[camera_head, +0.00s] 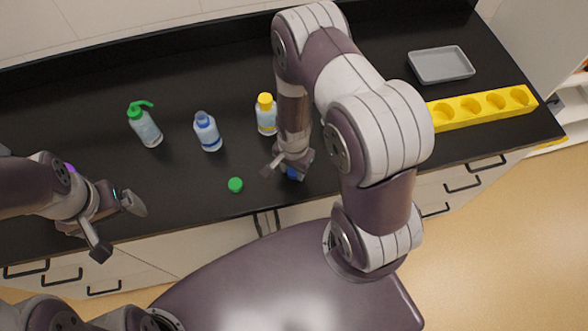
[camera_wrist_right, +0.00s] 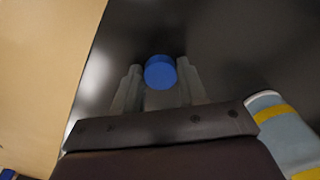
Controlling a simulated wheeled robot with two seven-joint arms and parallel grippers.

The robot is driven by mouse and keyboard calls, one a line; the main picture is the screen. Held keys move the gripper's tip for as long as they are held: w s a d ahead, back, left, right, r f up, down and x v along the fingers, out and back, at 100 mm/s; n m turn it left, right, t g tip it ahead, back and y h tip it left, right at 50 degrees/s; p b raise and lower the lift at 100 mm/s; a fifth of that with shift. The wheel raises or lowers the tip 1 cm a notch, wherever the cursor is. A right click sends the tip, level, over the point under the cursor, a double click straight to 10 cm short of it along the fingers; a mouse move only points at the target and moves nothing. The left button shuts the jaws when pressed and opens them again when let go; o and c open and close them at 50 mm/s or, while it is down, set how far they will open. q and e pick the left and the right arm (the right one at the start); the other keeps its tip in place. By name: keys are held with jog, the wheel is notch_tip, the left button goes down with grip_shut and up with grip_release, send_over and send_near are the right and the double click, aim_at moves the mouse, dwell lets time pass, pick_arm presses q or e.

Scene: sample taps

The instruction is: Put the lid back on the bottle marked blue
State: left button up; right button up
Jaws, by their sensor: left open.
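The bottle with a blue band (camera_head: 209,138) stands upright on the black counter, its top bare with no blue lid on it. The blue lid (camera_wrist_right: 159,72) sits between the fingertips of my right gripper (camera_wrist_right: 160,82), with a finger against each side. In the head view the lid (camera_head: 292,173) is partly hidden under my right gripper (camera_head: 287,163), near the counter's front edge. Whether the lid touches the counter is unclear. My left gripper (camera_head: 117,228) is open and empty near the counter's front left edge.
A yellow-capped bottle (camera_head: 266,118) stands right of the blue-banded one, close to my right arm. A green-topped spout bottle (camera_head: 146,130) stands left. A green lid (camera_head: 236,185) lies in front. A grey tray (camera_head: 441,66) and yellow rack (camera_head: 482,107) are at right.

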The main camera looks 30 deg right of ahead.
jog(key=shift+c, duration=0.8)
jog(key=shift+r, duration=0.6)
jog(key=r+b, duration=0.1)
jog(key=r, duration=0.2)
jog(key=shift+d, duration=0.2)
pick_arm(q)
jog(key=shift+f+b, duration=1)
jog(key=shift+f, duration=0.5)
pick_arm(e)
jog(key=s+d+r, duration=0.6)
jog(key=d, duration=0.3)
jog(key=shift+s+d+r, duration=0.2)
jog(key=shift+s+r, duration=0.05)
jog(key=shift+r, duration=0.15)
pick_arm(q)
jog(key=shift+f, duration=0.1)
jog(key=shift+c, duration=0.4)
pick_arm(e)
jog(key=shift+f, duration=0.1)
